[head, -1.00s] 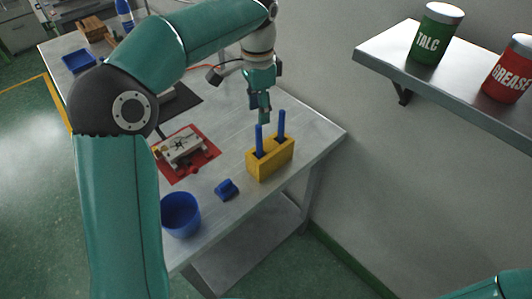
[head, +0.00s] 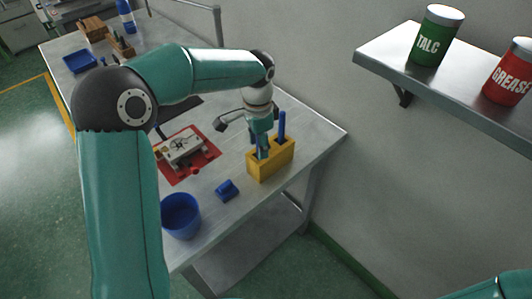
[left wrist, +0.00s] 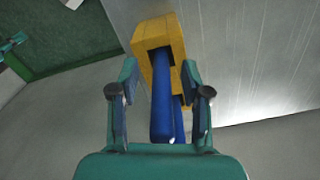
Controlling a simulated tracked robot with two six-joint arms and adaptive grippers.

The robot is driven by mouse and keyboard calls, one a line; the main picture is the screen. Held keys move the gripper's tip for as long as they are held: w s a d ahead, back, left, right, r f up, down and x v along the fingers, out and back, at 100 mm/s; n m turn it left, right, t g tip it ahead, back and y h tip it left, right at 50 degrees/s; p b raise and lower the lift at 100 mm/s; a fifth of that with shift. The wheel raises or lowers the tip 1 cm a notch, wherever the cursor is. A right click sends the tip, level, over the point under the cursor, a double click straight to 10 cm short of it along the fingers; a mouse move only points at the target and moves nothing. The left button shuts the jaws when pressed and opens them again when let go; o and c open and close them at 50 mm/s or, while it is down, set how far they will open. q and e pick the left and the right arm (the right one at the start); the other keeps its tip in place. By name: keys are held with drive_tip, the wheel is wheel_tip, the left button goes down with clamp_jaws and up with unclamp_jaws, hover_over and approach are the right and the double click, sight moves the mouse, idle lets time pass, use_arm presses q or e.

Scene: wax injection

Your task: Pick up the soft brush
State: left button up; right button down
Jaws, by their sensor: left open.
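A yellow block holder (head: 271,166) stands near the right edge of the table with two blue-handled tools upright in it. I cannot tell from the handles which is the soft brush. My left gripper (head: 261,149) is open and low over the holder, at the left handle. In the left wrist view, that blue handle (left wrist: 162,105) runs between the two spread fingers, with no clear contact. The other handle (head: 282,124) stands to the right, outside the gripper in the head view. The tool heads are hidden in the holder. My right gripper is out of view.
A blue cup (head: 181,217) and a small blue block (head: 227,190) stand at the front of the table. A metal mold lies on a red mat (head: 207,157) to the left. A wall shelf (head: 385,62) with talc and grease cans is at the upper right.

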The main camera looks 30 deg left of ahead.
use_arm(q)
drive_tip(key=shift+c, duration=0.3)
clamp_jaws()
drive_tip(key=shift+r, duration=0.1)
